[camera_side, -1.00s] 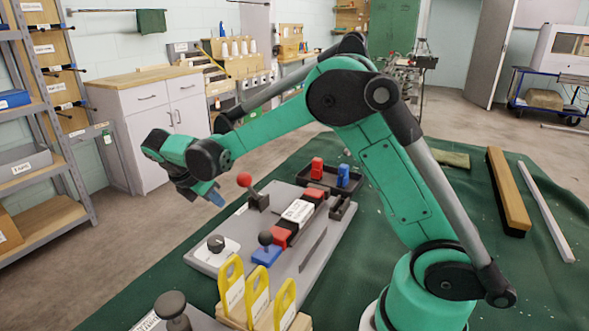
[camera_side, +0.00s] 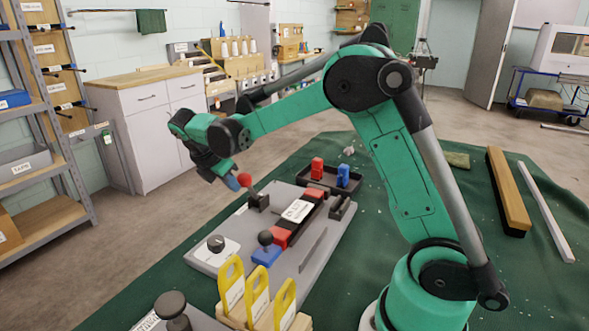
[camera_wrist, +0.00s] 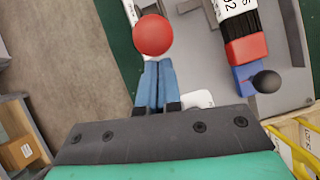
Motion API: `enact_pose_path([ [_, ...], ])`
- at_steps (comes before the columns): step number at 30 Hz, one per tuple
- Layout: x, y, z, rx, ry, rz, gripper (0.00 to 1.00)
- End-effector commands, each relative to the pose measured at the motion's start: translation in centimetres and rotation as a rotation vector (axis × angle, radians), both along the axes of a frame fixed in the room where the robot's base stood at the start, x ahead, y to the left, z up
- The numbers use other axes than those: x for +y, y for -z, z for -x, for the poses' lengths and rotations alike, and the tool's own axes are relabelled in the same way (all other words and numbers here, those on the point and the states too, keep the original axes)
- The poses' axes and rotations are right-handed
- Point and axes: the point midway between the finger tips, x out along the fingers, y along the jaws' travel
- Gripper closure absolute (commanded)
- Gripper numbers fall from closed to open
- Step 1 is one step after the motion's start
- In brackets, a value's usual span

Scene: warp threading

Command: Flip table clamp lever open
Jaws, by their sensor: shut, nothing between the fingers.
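The clamp lever ends in a red ball knob (camera_side: 244,179) on a short stem. It rises from a dark bracket (camera_side: 258,199) near the left edge of the grey base plate (camera_side: 210,262). My gripper (camera_side: 236,183) is shut and empty, its blue fingertips right beside the red knob. In the wrist view the shut blue fingers (camera_wrist: 157,85) point at the red knob (camera_wrist: 152,35), which covers their tips. I cannot tell whether they touch it.
A red and black block row with a white label (camera_side: 298,211) lies along the plate. A blue block with a black knob (camera_side: 266,252) and a round black knob (camera_side: 215,243) stand nearer. Yellow-handled tools (camera_side: 258,293) are in front. A dark tray (camera_side: 330,179) holds red and blue pieces behind.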

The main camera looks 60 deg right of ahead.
Motion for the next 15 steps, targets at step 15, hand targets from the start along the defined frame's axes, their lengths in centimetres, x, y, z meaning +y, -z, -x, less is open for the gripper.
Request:
enact_pose_path([
  [15,-1.2,-0.9,0.0,-0.001,0.004,-0.109,1.0],
])
